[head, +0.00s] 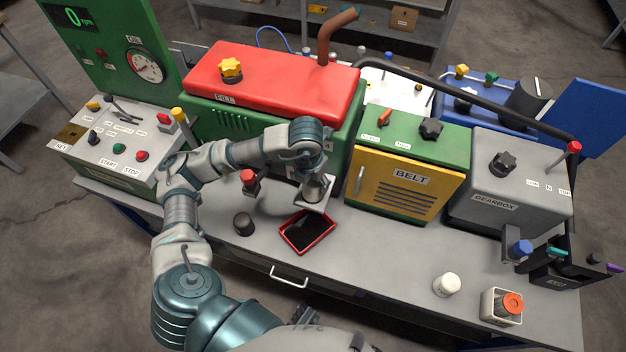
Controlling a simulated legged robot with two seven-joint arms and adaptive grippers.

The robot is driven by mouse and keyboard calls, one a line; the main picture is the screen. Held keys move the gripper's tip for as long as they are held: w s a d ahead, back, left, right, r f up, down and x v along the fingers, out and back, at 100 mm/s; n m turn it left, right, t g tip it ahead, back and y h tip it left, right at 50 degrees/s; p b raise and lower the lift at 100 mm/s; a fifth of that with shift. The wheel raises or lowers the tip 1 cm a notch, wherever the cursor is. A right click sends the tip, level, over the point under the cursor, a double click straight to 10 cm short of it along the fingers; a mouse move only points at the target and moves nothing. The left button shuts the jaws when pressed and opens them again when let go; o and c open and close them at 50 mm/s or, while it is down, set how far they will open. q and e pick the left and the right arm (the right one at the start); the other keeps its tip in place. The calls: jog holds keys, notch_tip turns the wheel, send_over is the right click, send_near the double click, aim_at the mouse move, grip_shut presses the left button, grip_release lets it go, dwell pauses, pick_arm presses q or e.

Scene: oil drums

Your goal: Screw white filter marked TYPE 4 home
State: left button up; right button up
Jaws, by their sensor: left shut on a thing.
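My left gripper (314,190) reaches over the bench to the front of the green engine and points down. It is shut on a pale cylinder, which looks like the white filter (315,195), above a light square plate (317,206). The fingers and wrist hide much of it, and I cannot read a mark or see how it is seated. Another white cylinder (446,285) stands loose on the bench at the right, its mark not readable. A dark cylinder (243,224) stands left of the tray.
A red-rimmed tray (307,231) with dark contents lies just below the gripper. The red-topped engine (272,80), yellow belt cover (398,186) and grey gearbox (510,190) line the back. The front middle is clear.

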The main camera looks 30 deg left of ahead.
pick_arm(q)
jog(key=m, duration=0.1)
jog(key=m+b, duration=0.1)
jog(key=shift+f+m+b, duration=0.3)
jog(key=shift+f+m, duration=0.05)
jog(key=shift+m, duration=0.05)
jog(key=m+b, duration=0.1)
jog(key=m, duration=0.1)
jog(key=shift+r+m+h, duration=0.1)
jog(key=shift+m+h, duration=0.2)
jog(key=shift+d+r+m, duration=0.1)
jog(key=shift+r+m, duration=0.05)
jog(key=shift+m, duration=0.15)
pick_arm(e)
jog(key=f, duration=0.1)
jog(key=s+f, duration=0.1)
jog(key=shift+s+f, duration=0.2)
jog(key=shift+f, duration=0.15)
